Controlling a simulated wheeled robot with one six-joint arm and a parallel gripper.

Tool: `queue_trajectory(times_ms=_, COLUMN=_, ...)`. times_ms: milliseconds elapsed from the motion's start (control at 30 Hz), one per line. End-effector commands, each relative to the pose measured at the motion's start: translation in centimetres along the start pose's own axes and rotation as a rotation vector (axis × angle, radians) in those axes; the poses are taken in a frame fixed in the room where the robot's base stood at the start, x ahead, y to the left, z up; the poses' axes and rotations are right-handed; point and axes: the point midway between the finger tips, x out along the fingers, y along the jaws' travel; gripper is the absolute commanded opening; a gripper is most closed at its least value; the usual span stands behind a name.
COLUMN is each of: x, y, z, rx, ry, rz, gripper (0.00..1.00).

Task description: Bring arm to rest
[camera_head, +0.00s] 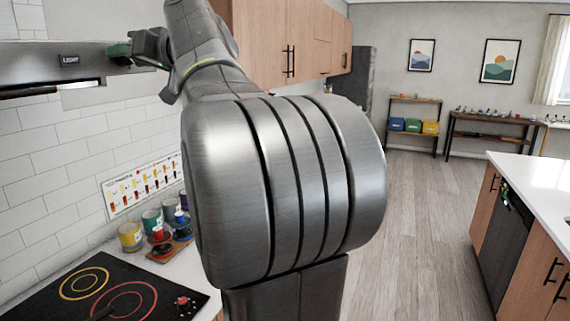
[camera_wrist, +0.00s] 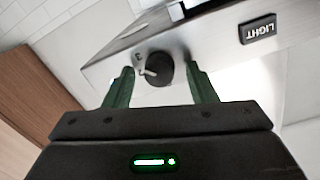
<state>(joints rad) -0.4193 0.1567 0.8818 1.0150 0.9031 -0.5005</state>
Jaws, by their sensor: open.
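My gripper (camera_wrist: 159,76) is open in the wrist view, its two green fingers apart. Between and just beyond the fingertips is a round black knob (camera_wrist: 159,69) on the metal front of the range hood (camera_wrist: 208,45). I cannot tell whether a finger touches the knob. In the head view my gripper (camera_head: 119,50) is at the upper left, close against the front of the hood (camera_head: 40,68), beside the LIGHT label (camera_head: 69,60). The knob is hidden there behind the fingers. My arm is raised and fills the middle of the head view.
Wooden upper cabinets (camera_head: 270,45) are right of my arm. Below the hood are a black cooktop (camera_head: 95,290), several jars (camera_head: 131,237) and a chart (camera_head: 142,184) on the tiled wall. A white-topped island (camera_head: 530,185) is at right. The floor (camera_head: 430,220) between is clear.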

Motion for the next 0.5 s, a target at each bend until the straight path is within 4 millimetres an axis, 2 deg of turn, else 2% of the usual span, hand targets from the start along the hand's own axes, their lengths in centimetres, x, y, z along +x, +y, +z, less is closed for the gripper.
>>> queue_trajectory(times_ms=233, x=0.00, y=0.00, z=0.14, rx=-0.196, ry=0.007, rz=0.006, gripper=0.51)
queue_trajectory(times_ms=500, x=-0.01, y=-0.04, z=0.07, rx=-0.296, ry=0.011, rz=0.010, gripper=0.51)
